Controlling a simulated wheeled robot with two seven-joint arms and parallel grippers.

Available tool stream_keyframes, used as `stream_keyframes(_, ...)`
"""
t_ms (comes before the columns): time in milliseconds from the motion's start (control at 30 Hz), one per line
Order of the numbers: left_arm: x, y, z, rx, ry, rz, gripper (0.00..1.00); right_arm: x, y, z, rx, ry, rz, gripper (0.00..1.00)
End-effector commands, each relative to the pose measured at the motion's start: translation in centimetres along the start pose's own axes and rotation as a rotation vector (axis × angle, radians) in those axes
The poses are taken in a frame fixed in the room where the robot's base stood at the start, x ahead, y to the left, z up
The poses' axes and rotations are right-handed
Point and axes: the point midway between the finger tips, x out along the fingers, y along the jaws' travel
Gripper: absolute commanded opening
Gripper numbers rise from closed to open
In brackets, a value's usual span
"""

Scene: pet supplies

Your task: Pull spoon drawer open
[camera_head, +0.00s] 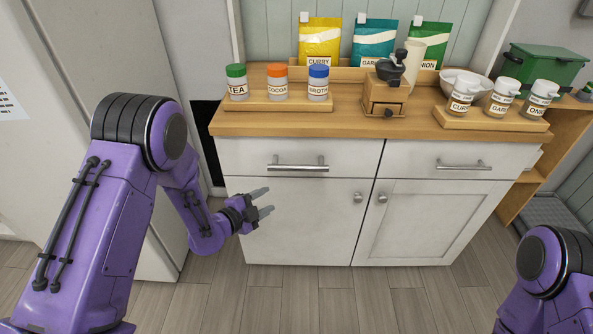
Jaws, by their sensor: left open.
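A white cabinet with a wooden top has two drawers side by side, and both look shut. The left drawer (240,155) has a long metal bar handle (297,167). The right drawer (420,155) has a similar bar handle (463,165). No label shows which one is the spoon drawer, and their insides are hidden. My left gripper (268,200) is open and empty, in front of the left cabinet door, below and left of the left drawer's handle and apart from it. My right arm shows at the lower right, but its gripper is out of view.
Two doors with round knobs (358,197) are below the drawers. On the top stand small jars on a wooden tray (258,104), a coffee grinder (386,95), pouches, a white bowl (460,77) and more jars. A green box (543,66) is at right. The floor in front is clear.

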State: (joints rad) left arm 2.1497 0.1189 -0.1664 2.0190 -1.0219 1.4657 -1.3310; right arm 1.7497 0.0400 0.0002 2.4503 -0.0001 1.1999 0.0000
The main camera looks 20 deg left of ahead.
Motion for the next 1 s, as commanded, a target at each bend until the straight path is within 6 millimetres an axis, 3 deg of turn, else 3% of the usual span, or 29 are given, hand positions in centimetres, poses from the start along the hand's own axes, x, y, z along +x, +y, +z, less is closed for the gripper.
stream_keyframes(33,0.8,-2.2,-0.8,0.147,0.069,-0.032,0.48,0.4,0.0,0.2,0.0,0.0,0.0,0.43)
stream_keyframes(100,1.4,-4.4,-1.9,0.31,0.139,-0.063,0.48,0.5,-0.1,0.2,0.0,0.0,0.0,0.43)
stream_keyframes(200,1.9,-5.6,-2.7,0.412,0.18,-0.08,0.48,0.4,0.0,0.1,0.0,0.001,0.0,0.43)
stream_keyframes(700,10.8,-5.9,-4.3,0.415,0.178,-0.078,0.48,-0.8,0.1,-0.3,0.0,0.001,0.0,0.43)
stream_keyframes(1000,11.7,-5.9,-4.5,0.412,0.176,-0.078,0.48,-0.8,0.1,-0.3,0.0,0.001,0.0,0.43)
